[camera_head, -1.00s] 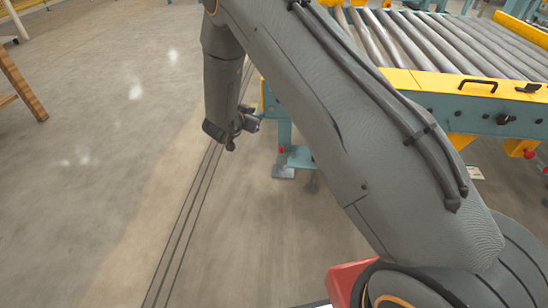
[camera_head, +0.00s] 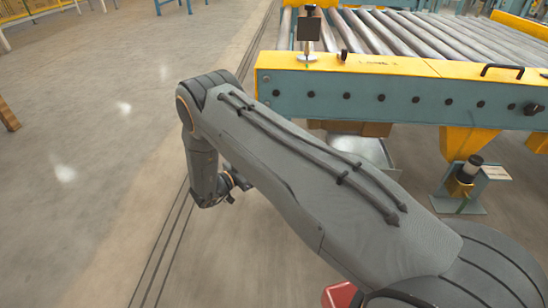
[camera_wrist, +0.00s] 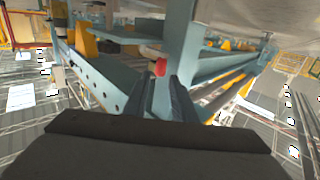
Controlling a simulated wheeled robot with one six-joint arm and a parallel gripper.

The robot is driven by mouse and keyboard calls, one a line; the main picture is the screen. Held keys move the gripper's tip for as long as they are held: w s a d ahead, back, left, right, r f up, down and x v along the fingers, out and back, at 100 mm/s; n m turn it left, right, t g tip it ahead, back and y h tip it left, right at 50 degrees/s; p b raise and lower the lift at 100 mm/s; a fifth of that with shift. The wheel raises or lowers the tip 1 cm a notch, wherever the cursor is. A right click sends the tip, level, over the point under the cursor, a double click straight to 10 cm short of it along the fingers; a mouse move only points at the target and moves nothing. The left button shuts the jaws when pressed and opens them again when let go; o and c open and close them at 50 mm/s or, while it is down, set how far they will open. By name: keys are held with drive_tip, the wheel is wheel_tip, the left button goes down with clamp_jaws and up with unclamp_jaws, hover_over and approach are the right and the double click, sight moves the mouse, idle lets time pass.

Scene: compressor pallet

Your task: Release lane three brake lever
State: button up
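In the wrist view a red-tipped part (camera_wrist: 159,67), possibly the brake lever's end, shows just beyond my fingertips beside a blue-grey upright. I cannot tell how far it is from the fingers or how the lever is set. My gripper (camera_wrist: 162,88) has its two dark fingers apart with a gap between them and nothing visibly held. In the head view my gripper (camera_head: 237,186) hangs low, left of the roller conveyor (camera_head: 400,92). My arm hides part of the conveyor's underside there, and no red tip shows in that view.
The conveyor's yellow top rail (camera_head: 350,64) bears markings too small to read. A small post with a dark plate (camera_head: 308,30) stands at its left end. A yellow bracket with a black cylinder (camera_head: 465,175) stands below right.

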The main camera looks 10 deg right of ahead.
drive_tip(key=shift+b+x, duration=0.6)
drive_tip(key=shift+x, duration=1.4)
clamp_jaws()
